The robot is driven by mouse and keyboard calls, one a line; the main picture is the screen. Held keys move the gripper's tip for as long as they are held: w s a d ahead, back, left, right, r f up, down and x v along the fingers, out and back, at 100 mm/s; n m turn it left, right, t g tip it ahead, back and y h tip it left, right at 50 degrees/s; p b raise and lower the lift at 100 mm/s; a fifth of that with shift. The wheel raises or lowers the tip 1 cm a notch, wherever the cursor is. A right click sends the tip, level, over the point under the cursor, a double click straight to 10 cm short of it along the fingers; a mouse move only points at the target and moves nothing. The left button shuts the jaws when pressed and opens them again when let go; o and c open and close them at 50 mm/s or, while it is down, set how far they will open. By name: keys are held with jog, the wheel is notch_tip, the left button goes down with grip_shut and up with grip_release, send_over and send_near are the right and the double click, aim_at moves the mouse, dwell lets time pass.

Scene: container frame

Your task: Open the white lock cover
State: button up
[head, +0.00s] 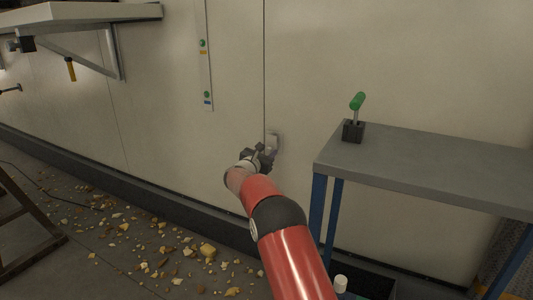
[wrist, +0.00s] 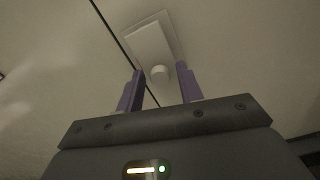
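The white lock cover (head: 275,139) is a small pale block on the wall, just right of a vertical seam. In the wrist view the cover (wrist: 147,42) is a pale rectangular plate with a round white knob (wrist: 160,73) at its lower end. My gripper (head: 262,153) is in front of the wall, close to the cover and partly overlapping it in the head view. In the wrist view my gripper (wrist: 159,86) has its two purple fingers spread, with the knob showing between their tips. Whether the fingers touch it cannot be told.
A grey table (head: 430,165) with blue legs stands to the right, bearing a green-handled lever (head: 356,115). A shelf (head: 75,17) is on the wall at upper left. Rubble (head: 207,250) lies on the floor. A strip with green buttons (head: 205,60) hangs above left.

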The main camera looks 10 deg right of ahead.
grip_shut()
